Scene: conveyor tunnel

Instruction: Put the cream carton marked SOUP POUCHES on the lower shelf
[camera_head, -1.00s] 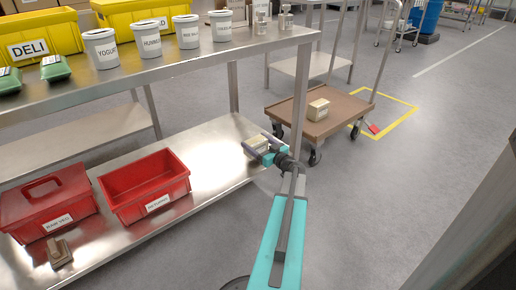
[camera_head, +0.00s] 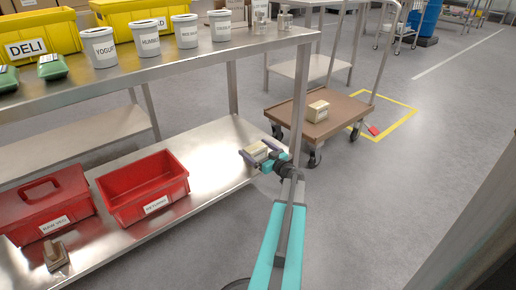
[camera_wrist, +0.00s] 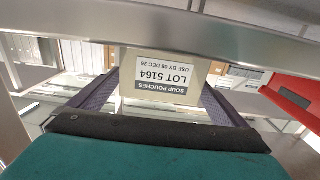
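The cream carton marked SOUP POUCHES (camera_wrist: 167,78) sits between my fingers in the wrist view, its label upside down. In the head view the carton (camera_head: 257,150) appears at the right end of the lower shelf (camera_head: 215,165), near the corner post. My gripper (camera_head: 258,158) is shut on it, with a dark finger along each side. I cannot tell whether the carton touches the shelf. In the wrist view a metal shelf edge (camera_wrist: 150,32) crosses close beside the carton.
A red open bin (camera_head: 143,188) and a red lidded box (camera_head: 45,205) stand on the lower shelf, with a small brown object (camera_head: 55,256) in front. Bare shelf lies right of the bin. A similar cream carton (camera_head: 318,110) rests on a brown cart (camera_head: 330,122).

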